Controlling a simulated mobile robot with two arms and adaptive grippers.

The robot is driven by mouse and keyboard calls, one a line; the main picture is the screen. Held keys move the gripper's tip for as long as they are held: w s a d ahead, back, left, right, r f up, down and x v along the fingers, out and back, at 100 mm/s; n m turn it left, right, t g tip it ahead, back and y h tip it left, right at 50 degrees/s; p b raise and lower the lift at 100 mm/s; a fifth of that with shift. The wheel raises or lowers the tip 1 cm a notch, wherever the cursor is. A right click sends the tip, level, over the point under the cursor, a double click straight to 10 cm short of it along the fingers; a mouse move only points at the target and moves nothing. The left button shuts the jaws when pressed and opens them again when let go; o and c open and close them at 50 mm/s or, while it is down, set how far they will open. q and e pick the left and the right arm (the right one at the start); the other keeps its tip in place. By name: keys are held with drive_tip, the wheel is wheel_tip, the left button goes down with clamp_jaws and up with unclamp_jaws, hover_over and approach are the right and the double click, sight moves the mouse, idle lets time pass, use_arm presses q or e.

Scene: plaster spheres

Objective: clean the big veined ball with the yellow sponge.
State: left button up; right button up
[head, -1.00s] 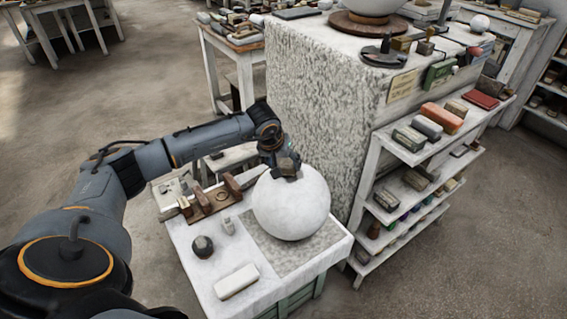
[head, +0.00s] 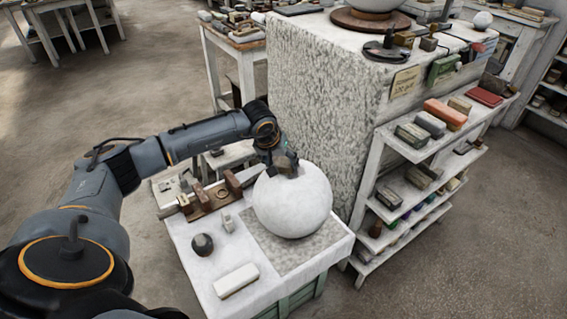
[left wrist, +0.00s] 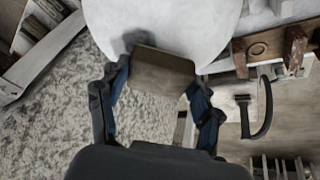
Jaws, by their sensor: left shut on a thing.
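The big ball (head: 292,208) is pale, almost white, and sits on a grey patch of the small white-topped table (head: 190,262). In the left wrist view the ball (left wrist: 165,18) fills the top middle; a dark smudge or shadow shows beside the block. My left gripper (head: 286,163) is at the ball's upper back side. It is shut on a brownish block (left wrist: 163,73), seemingly the sponge, though it looks tan-brown rather than yellow. The block overlaps the ball's edge and seems to touch it. My right gripper is not in view.
On the table are a white bar (head: 236,281), a dark ball (head: 203,244), a small grey piece (head: 228,223) and a wooden rack (head: 212,198). A rough stone block (head: 318,115) stands close behind the ball. Shelves (head: 405,195) with several blocks stand at right.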

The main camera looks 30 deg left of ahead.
use_arm(q)
drive_tip(key=shift+s+a+f, duration=0.1)
drive_tip(key=shift+a+f, duration=0.05)
drive_tip(key=shift+a, duration=0.2)
drive_tip(key=shift+w+d+r, duration=0.15)
drive_tip(key=shift+w+d, duration=0.1)
drive_tip(key=shift+d, duration=0.45)
drive_tip(key=shift+w+d+r, duration=0.1)
drive_tip(key=shift+w+d, duration=0.15)
drive_tip(key=shift+d, duration=0.4)
drive_tip(key=shift+w+d+r, duration=0.15)
drive_tip(key=shift+w+d, duration=0.1)
drive_tip(key=shift+d, duration=0.45)
drive_tip(key=shift+b, duration=0.3)
drive_tip(key=shift+s+a, duration=0.1)
